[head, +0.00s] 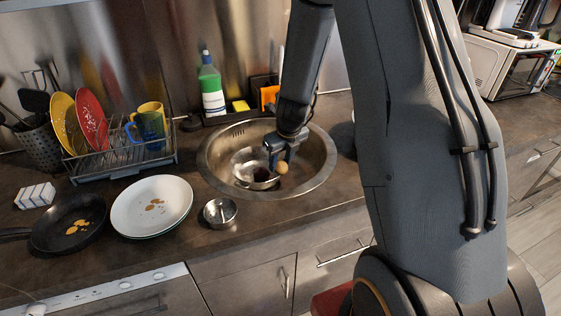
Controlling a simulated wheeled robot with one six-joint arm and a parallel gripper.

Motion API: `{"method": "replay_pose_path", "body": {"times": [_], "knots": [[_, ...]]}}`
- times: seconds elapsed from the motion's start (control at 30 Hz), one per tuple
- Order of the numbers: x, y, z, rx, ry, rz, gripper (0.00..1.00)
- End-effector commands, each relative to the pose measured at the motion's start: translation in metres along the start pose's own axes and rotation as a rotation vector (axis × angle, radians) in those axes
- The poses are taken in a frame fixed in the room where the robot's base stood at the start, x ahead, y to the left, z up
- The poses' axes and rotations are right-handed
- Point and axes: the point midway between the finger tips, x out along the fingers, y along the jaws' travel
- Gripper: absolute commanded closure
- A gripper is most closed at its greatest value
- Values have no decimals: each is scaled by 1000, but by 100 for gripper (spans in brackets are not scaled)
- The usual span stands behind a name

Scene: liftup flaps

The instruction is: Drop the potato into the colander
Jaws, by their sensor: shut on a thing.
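The potato (282,168) is a small round tan thing at the tip of my gripper (279,161). My gripper points down over the round metal sink and is shut on the potato. The colander (243,168) is a shiny metal bowl inside the sink, with a dark spot in it. The potato shows just right of the colander's right side in the head view. I cannot tell the height of the potato above the colander, and my gripper hides part of the colander's right rim.
The steel sink (322,171) surrounds the colander. A small metal cup (220,212), white plates (174,222) and a dark pan (50,238) stand left of it. A dish rack (120,163) and a green bottle (211,85) stand behind.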

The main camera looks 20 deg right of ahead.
Motion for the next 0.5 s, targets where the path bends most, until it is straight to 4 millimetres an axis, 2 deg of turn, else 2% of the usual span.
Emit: {"method": "replay_pose_path", "body": {"times": [0.27, 0.3, 0.4, 0.5], "knots": [[8, 0, -3, 1, 1, 0, 93], [8, 0, -3, 1, 1, 0, 58], [8, 0, -3, 0, 1, 0, 43], [8, 0, -3, 0, 1, 0, 43]]}}
